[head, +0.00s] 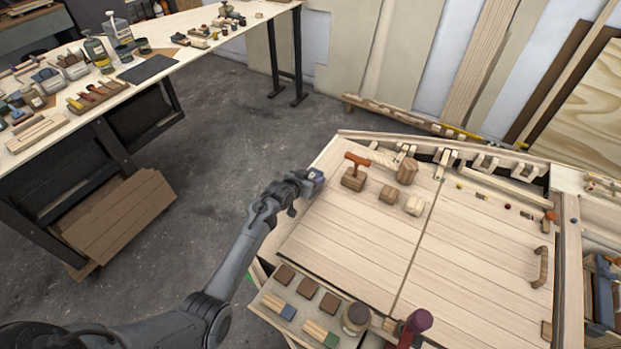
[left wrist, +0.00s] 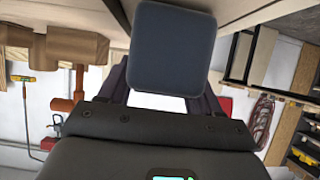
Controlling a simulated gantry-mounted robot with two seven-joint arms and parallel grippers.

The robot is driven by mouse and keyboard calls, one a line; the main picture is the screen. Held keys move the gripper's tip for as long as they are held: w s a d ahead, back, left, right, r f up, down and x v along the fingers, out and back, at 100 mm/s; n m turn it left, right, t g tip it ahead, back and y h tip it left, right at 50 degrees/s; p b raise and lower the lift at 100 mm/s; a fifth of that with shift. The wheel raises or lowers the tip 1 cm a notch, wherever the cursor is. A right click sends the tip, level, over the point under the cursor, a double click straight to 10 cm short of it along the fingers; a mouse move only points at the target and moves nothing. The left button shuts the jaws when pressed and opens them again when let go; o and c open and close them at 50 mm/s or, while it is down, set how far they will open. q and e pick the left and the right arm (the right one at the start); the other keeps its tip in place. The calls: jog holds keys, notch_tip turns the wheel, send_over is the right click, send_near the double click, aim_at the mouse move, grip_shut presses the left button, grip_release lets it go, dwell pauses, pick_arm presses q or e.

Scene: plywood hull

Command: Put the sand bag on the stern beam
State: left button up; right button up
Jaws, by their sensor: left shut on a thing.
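My left gripper (head: 309,181) is at the left edge of the plywood hull. It is shut on a small dark blue-grey pad with rounded corners, which I take to be the sand bag (left wrist: 172,48). In the left wrist view the bag sits between the two dark fingers. In the head view only a small bluish part of it shows at the fingertips. A pale beam (head: 325,157) runs along the hull's left edge, close by the gripper; I cannot tell whether the bag touches it. My right gripper is not in view.
On the hull's plank deck (head: 340,235) stand a mallet with an orange handle (head: 357,160) and several wooden blocks (head: 389,194). A front tray (head: 268,297) holds dark squares and brushes. A crowded workbench (head: 150,60) stands left. Grey floor (head: 215,150) lies between.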

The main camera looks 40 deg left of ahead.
pick_arm(q)
jog(key=shift+w, duration=0.1)
jog(key=o, duration=1.1)
jog(key=shift+f, duration=0.15)
jog(key=o, duration=0.4)
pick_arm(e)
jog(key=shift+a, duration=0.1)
